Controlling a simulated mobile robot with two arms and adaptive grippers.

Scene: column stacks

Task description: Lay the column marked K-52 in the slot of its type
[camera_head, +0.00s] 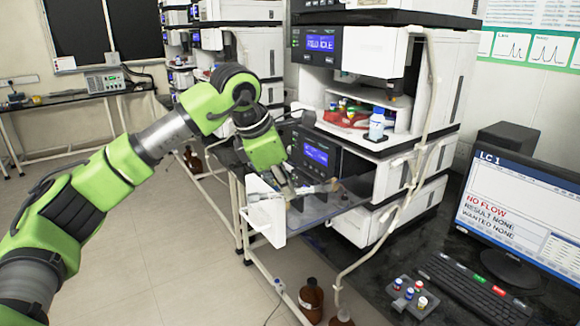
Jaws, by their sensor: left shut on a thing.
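My left gripper (289,188) reaches in from the left and points down over a pulled-out drawer with a white front (268,218) and a see-through side. It is shut on a thin greyish-brown rod, seemingly a column (318,188), which lies roughly level at the drawer. The picture is too small to read any marking such as K-52 on it. I cannot tell whether the column touches the drawer's floor or a slot. The slots cannot be made out. My right gripper is not in view.
The drawer belongs to an instrument stack (375,130) holding a bottle (377,124) and coloured caps. A monitor (525,210) reads "LC 1, NO FLOW"; a keyboard (475,285) and small vial rack (412,298) are on the dark bench. Brown bottles (311,300) stand below. Floor at left is clear.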

